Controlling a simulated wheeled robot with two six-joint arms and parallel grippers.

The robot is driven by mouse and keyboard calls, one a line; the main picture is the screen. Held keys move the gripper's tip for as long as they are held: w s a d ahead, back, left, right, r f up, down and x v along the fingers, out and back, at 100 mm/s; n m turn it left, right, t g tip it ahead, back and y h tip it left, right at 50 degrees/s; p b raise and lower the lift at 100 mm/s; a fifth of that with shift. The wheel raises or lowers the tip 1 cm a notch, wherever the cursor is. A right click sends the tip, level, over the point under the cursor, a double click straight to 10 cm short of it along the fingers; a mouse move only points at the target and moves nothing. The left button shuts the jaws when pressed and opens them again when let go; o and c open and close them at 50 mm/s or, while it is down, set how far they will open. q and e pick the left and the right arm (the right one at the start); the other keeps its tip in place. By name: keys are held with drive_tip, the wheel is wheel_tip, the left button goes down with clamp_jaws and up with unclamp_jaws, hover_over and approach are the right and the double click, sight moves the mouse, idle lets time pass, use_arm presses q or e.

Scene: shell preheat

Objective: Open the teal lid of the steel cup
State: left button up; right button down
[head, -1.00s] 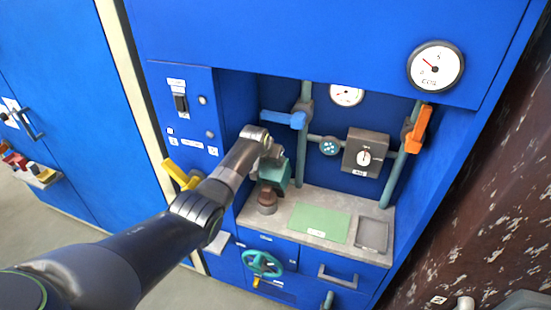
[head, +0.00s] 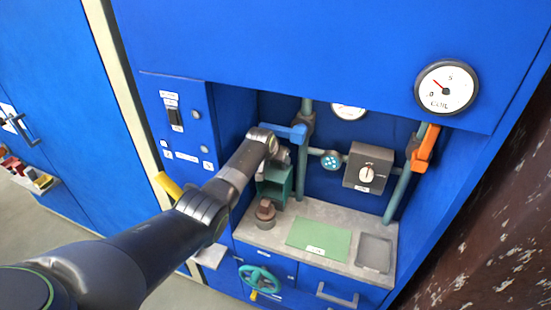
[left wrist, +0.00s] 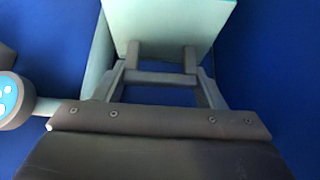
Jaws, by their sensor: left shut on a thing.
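A teal box-like part (head: 284,190), which I take for the lid, is at the left end of the recessed counter; its darker inner side faces the camera. My left gripper (head: 279,160) is at its top. In the left wrist view, the two fingers of my gripper (left wrist: 160,58) are shut on a pale teal panel (left wrist: 165,22). A squat brown-and-grey round piece (head: 265,214) stands on the counter just in front and below. I cannot make out a steel cup clearly. My right gripper is not in view.
A blue lever (head: 287,130) on a vertical pipe is just above my left gripper. A green mat (head: 319,239) and a grey tray (head: 375,254) lie to the right on the counter. A black dial box (head: 367,168) is on the back wall; an orange lever (head: 425,147) is farther right.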

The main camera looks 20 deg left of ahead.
use_arm(q)
drive_tip(key=shift+f, duration=0.1)
drive_tip(key=o, duration=1.4)
drive_tip(key=shift+w+f, duration=0.1)
drive_tip(key=shift+s+r, duration=0.35)
drive_tip(key=shift+r, duration=0.05)
drive_tip(key=shift+s, duration=0.3)
drive_tip(key=shift+s+a+r+b, duration=0.1)
drive_tip(key=shift+s+b, duration=0.15)
drive_tip(key=shift+s, duration=2.65)
drive_tip(key=shift+s+a+b, duration=0.1)
drive_tip(key=shift+s+b, duration=0.15)
drive_tip(key=shift+s, duration=2.6)
